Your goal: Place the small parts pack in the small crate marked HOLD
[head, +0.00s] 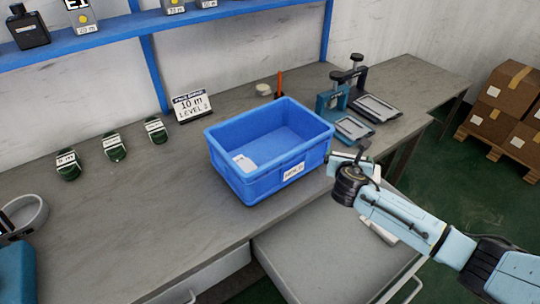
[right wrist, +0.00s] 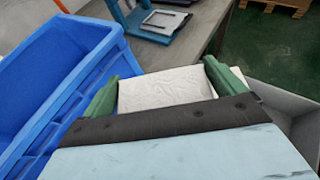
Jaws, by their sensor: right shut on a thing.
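The small parts pack (right wrist: 165,88) is a white, wrinkled packet. In the right wrist view it sits between the green fingers of my right gripper (right wrist: 165,92), which is shut on it. In the head view my right gripper (head: 352,166) is just right of the blue crate, outside its wall, and the pack is mostly hidden. The blue crate (head: 250,178) stands on the bench with a white label on its front that seems to read HOLD. It also shows at the left of the right wrist view (right wrist: 62,75). My left gripper is out of view.
Two clamp-like presses (head: 352,128) stand behind and right of the crate. An open grey drawer (head: 320,250) juts out in front.

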